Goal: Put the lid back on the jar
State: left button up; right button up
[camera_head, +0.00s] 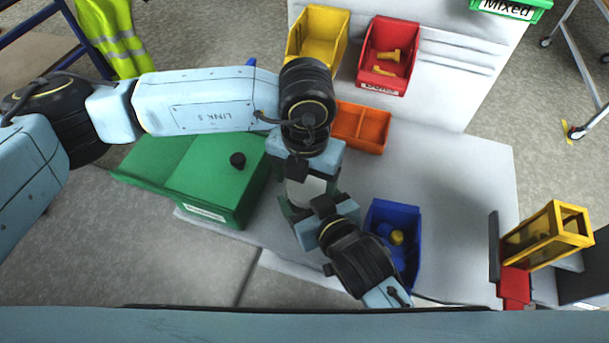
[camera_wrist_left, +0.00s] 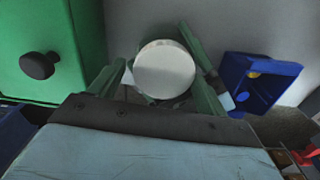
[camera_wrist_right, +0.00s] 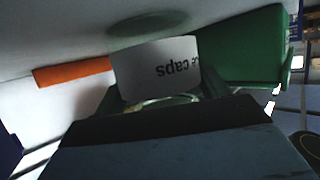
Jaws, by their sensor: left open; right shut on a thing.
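The jar (camera_wrist_right: 158,72) has a white label reading "caps", upside down in the right wrist view. My right gripper (camera_wrist_right: 162,98) is shut on it. In the head view the jar is mostly hidden between my two grippers. A pale round lid (camera_wrist_left: 165,68) shows from above in the left wrist view, over the jar; whether it is fully seated I cannot tell. My left gripper (camera_wrist_left: 158,85) is open, its green fingers on either side of the lid. In the head view, my left gripper (camera_head: 302,180) is directly above my right gripper (camera_head: 312,203).
A green box (camera_head: 205,175) with a black knob (camera_head: 237,160) stands left. A blue bin (camera_head: 408,225) with small parts is close on the right. An orange tray (camera_head: 361,127), red bin (camera_head: 389,55) and yellow bin (camera_head: 317,35) are behind.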

pick_arm(q)
jog(key=shift+s+d+r, duration=0.1)
jog(key=shift+s+d, duration=0.1)
jog(key=shift+d, duration=0.1)
jog(key=shift+a+r, duration=0.1)
jog(key=shift+r, duration=2.15)
jog(key=shift+w, duration=0.1)
jog(key=shift+c, duration=0.3)
jog(key=n, duration=0.1)
jog(key=r+n, duration=0.1)
jog(key=n, duration=0.3)
jog(key=shift+r, duration=0.35)
jog(key=n, duration=0.1)
jog(key=r+n, duration=0.1)
jog(key=n, duration=0.2)
jog(key=shift+a+r+n, duration=0.15)
jog(key=shift+r+n, duration=0.2)
jog(key=shift+n, duration=0.05)
